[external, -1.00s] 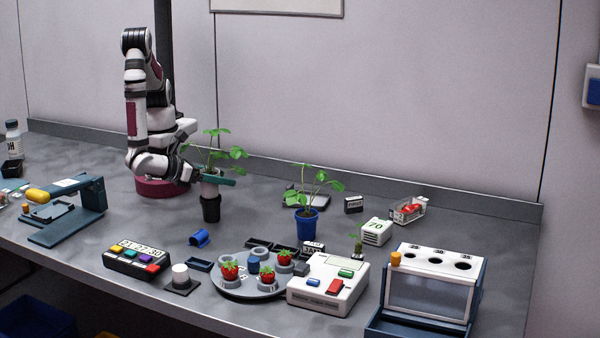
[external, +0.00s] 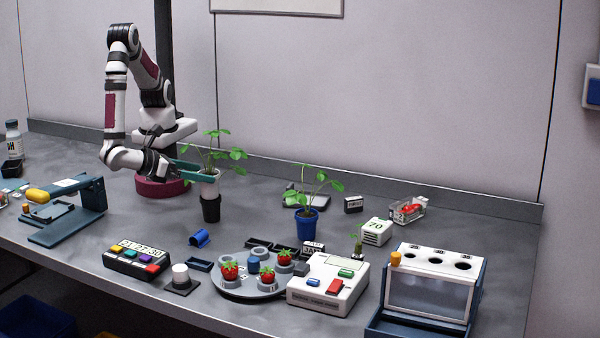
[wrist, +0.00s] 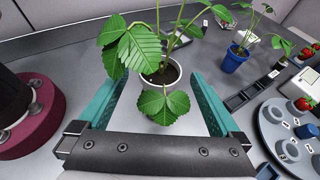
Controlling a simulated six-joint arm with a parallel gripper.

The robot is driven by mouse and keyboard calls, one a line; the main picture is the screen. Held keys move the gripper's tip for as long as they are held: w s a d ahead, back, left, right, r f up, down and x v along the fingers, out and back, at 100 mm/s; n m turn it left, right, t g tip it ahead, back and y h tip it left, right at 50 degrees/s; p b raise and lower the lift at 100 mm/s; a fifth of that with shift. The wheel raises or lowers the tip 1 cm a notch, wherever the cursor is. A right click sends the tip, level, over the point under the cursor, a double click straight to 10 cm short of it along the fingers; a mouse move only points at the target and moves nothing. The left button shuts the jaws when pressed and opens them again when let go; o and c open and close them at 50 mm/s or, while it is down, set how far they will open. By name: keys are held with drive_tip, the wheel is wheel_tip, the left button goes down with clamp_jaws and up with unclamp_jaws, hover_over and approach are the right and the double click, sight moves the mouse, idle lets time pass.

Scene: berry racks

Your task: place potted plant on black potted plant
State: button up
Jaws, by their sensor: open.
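A leafy green potted plant in a white pot (external: 208,188) stands upright on the black pot (external: 211,210) in the external view. The white pot (wrist: 163,74) also shows in the wrist view, partly covered by leaves. The black pot is hidden there. My gripper (external: 197,171) is open, with its teal fingers at the upper part of the white pot. In the wrist view, my gripper (wrist: 157,62) has one finger on each side of the pot, with visible gaps. Leaves hang over the space between the fingers.
A second plant in a blue pot (external: 306,224) stands to the right. A round grey tray with strawberries (external: 250,285) and a white device (external: 328,281) are in front. A small blue part (external: 199,239) lies in front of the black pot. Bare table surrounds the stacked pots.

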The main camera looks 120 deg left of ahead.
drive_tip(key=v, duration=0.5)
drive_tip(key=a+r+n+g+h, duration=0.2)
drive_tip(key=a+r+n+g, duration=0.5)
drive_tip(key=a, duration=0.5)
drive_tip(key=s+a+r+n+h, duration=0.1)
drive_tip(key=s+a+n+h, duration=0.6)
drive_tip(key=n, duration=0.5)
drive_tip(key=s+a, duration=0.1)
drive_tip(key=a, duration=0.1)
drive_tip(key=shift+a+r+h, duration=0.3)
drive_tip(key=shift+r, duration=0.1)
